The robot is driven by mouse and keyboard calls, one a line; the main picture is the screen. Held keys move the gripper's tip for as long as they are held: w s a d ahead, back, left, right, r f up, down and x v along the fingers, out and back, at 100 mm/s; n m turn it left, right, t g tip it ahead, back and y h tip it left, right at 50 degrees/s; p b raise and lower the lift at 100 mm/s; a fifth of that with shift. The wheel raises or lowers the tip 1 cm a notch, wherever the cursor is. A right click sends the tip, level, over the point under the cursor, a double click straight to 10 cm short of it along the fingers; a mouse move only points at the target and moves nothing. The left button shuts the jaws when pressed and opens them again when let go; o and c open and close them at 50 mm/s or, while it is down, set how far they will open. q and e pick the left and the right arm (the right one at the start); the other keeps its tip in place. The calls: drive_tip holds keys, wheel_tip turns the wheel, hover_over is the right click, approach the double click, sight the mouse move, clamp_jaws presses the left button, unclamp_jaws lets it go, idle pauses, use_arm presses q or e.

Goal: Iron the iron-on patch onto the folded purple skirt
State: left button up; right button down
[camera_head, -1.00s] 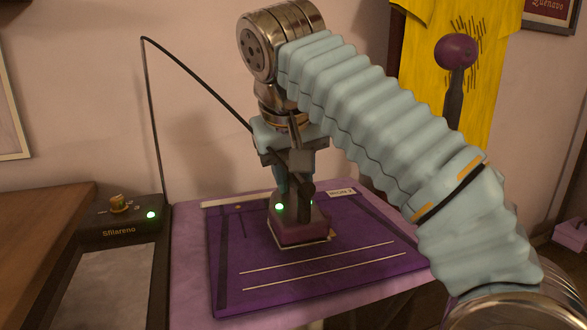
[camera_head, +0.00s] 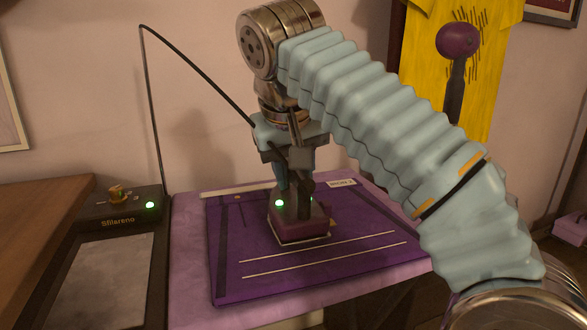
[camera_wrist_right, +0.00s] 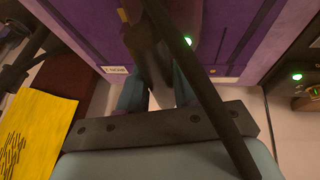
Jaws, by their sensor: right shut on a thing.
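The folded purple skirt (camera_head: 228,283) lies flat on a lilac-covered table, with two pale lines across its near part. A small iron (camera_head: 300,228) with a purple body, dark top and green light stands upright on the skirt's middle. My right gripper (camera_head: 295,180) is shut on its top from above. The wrist view shows the gripper's fingers (camera_wrist_right: 157,92) around the dark iron (camera_wrist_right: 150,50). A small yellow bit (camera_head: 332,222) shows at the iron's right side; it may be the patch's edge. The rest of the patch is hidden. My left gripper is out of view.
A dark control box (camera_head: 120,211) with a knob and green light stands left, and a black cable (camera_head: 197,70) arches from there to the iron. A white label (camera_head: 341,183) lies at the skirt's far edge.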

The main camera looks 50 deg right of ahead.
drive_tip(key=shift+f, duration=0.4)
idle(1.1)
drive_tip(key=shift+r, duration=0.15)
drive_tip(key=shift+r+p, duration=0.9)
drive_tip(key=shift+r, duration=0.05)
